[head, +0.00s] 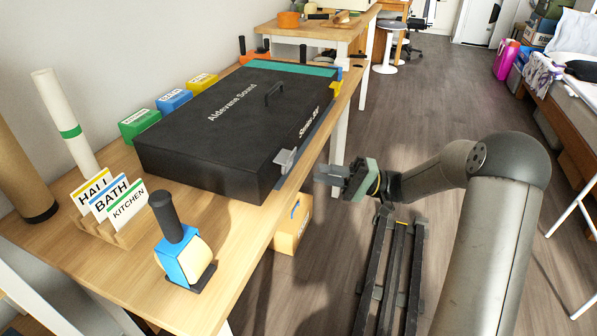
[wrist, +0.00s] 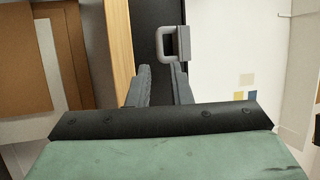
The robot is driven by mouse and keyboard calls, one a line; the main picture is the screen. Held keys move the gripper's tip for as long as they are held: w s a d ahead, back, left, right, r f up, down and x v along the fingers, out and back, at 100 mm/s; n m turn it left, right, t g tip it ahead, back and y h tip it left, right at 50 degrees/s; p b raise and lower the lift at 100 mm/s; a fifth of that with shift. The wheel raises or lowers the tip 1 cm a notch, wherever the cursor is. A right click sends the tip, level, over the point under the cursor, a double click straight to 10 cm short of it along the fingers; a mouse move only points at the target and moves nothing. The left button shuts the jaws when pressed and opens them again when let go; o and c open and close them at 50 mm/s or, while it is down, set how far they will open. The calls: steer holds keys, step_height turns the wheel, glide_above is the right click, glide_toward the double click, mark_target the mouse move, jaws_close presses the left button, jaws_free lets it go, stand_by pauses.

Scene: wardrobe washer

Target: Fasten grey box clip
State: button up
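A large black case (head: 220,125) marked "Aldevane Sound" lies on the wooden table. A grey clip (head: 285,160) sits on its side near the front right corner, with its plate sticking outward from the side. In the wrist view the grey clip (wrist: 163,45) shows as a pale loop on a darker block, just beyond the fingertips. My gripper (head: 322,173) is right of the clip in the head view, off the table's edge, apart from it. In the wrist view my gripper (wrist: 162,68) has its two fingers apart with nothing between them.
A yellow clip (head: 335,87) is farther along the same side of the case. A blue tape dispenser (head: 180,262) and a rack of label cards (head: 112,225) stand on the near table.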

mark_target(298, 181)
steer(key=x, duration=0.7)
steer(key=shift+b, duration=0.35)
jaws_close()
